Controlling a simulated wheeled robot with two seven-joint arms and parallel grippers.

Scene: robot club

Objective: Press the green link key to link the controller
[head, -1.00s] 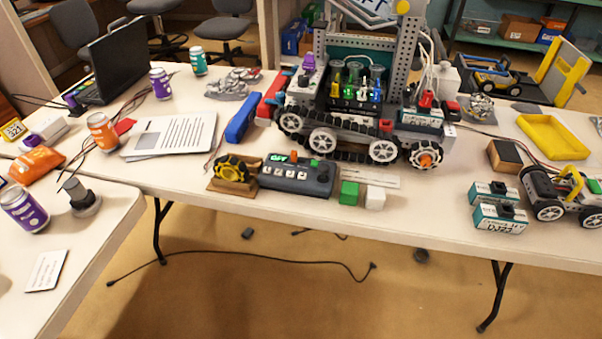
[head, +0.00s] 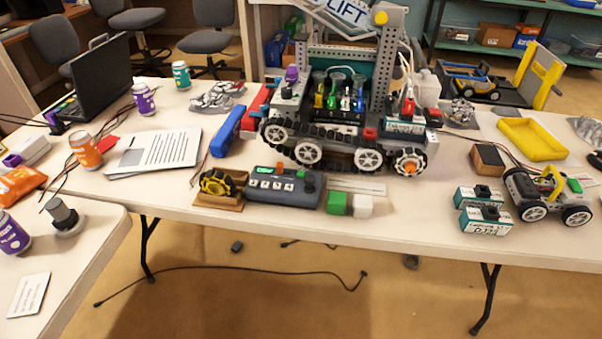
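The controller (head: 262,190) is a dark grey-blue box lying on the long table, in front of the large tracked robot (head: 345,125). A small green key (head: 300,174) stands up from its top, towards the right. An orange key (head: 289,167) is behind it, a small display with green marks (head: 268,169) is at the back left, and a row of white keys (head: 272,186) runs along the front. A dark round knob is at the right end. Neither of my grippers is in view, and nothing touches the controller.
A yellow-and-black wheel on a wooden block (head: 215,187) is close left of the controller. A green cube (head: 337,204) and a white cube (head: 362,207) are close right. Teal boxes (head: 484,221) and a small wheeled robot (head: 547,193) stand further right. The table's front edge is near.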

